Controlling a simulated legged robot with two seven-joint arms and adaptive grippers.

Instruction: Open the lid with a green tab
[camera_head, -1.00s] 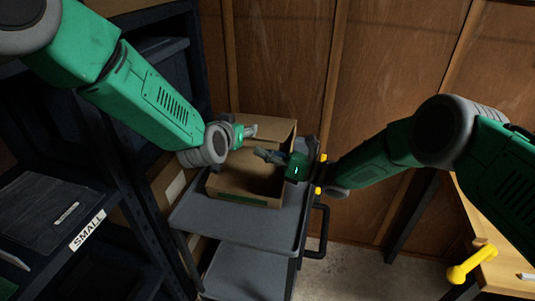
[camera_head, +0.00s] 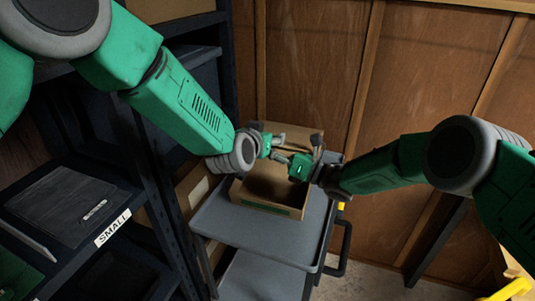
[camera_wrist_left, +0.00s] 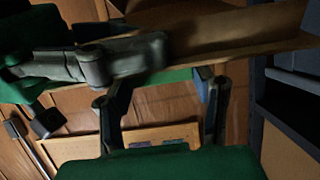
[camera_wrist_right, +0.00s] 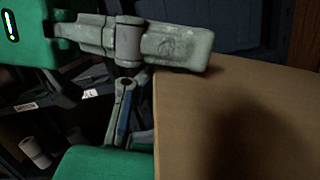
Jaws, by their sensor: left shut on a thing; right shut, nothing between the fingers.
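An open cardboard box (camera_head: 245,192) with a green strip (camera_head: 265,207) on its front stands on a grey cart. Its raised flap (camera_head: 300,133) is at the back. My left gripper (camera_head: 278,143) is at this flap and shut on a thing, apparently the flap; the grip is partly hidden. In the left wrist view a cardboard panel (camera_wrist_left: 240,30) and a green strip (camera_wrist_left: 180,76) lie at its fingers. My right gripper (camera_head: 283,160) is shut and empty, over the box opening close to the left one. In the right wrist view a cardboard panel (camera_wrist_right: 240,120) fills the right side.
The grey cart (camera_head: 265,240) has bare room in front of the box. A dark shelf rack with a SMALL label (camera_head: 113,228) stands at left. A wooden wall (camera_head: 320,60) is behind. A yellow object (camera_head: 510,290) lies at lower right.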

